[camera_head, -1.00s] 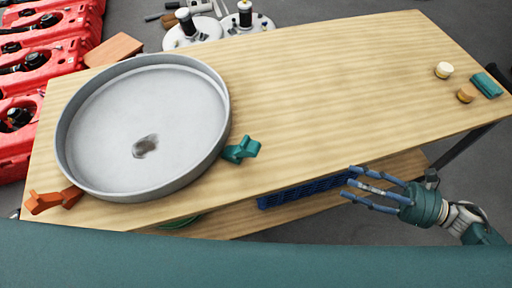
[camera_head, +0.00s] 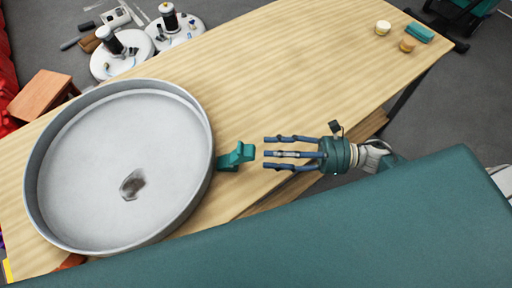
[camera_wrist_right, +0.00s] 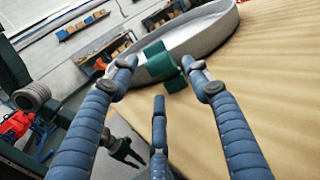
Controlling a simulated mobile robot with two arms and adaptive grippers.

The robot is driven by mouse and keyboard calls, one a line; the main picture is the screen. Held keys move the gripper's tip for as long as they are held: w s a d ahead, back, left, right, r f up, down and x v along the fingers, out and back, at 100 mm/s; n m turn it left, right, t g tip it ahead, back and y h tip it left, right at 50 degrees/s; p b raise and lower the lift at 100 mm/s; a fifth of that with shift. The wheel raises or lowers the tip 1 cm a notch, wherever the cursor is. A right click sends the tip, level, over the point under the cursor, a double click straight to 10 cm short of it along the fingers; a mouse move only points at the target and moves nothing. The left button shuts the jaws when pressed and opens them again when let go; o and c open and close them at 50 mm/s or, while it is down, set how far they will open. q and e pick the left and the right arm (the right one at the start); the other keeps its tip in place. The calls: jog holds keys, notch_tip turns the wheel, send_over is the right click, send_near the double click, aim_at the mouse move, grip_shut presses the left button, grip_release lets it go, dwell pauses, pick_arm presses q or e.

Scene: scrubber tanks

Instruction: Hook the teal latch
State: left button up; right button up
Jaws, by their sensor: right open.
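The teal latch (camera_head: 236,156) sits against the right side of the round grey tank lid or pan (camera_head: 208,130) on the wooden table. In the right wrist view the teal latch (camera_wrist_right: 160,66) shows just beyond my fingertips, with the pan (camera_wrist_right: 205,30) behind it. My right gripper (camera_head: 268,153) is open, its fingers pointing left at the latch with a small gap between. Whether the latch is hooked on the rim I cannot tell. An orange latch (camera_head: 70,262) shows only partly at the pan's lower left. My left gripper is not in view.
Round white bases with dark cylinders (camera_head: 168,16) stand on the floor behind the table (camera_head: 290,70). A teal block (camera_head: 419,33) and two small round knobs (camera_head: 383,28) lie at the table's far right. The table's middle is clear.

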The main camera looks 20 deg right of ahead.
aim_at(255, 153)
jog(key=p+x, duration=0.1)
jog(key=x, duration=0.3)
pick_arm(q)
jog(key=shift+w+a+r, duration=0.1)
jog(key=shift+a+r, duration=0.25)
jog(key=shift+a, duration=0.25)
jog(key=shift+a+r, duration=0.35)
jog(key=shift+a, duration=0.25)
pick_arm(e)
jog(key=shift+w+a, duration=0.1)
jog(key=shift+a, duration=0.25)
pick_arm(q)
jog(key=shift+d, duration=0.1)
pick_arm(e)
jog(key=shift+c, duration=0.5)
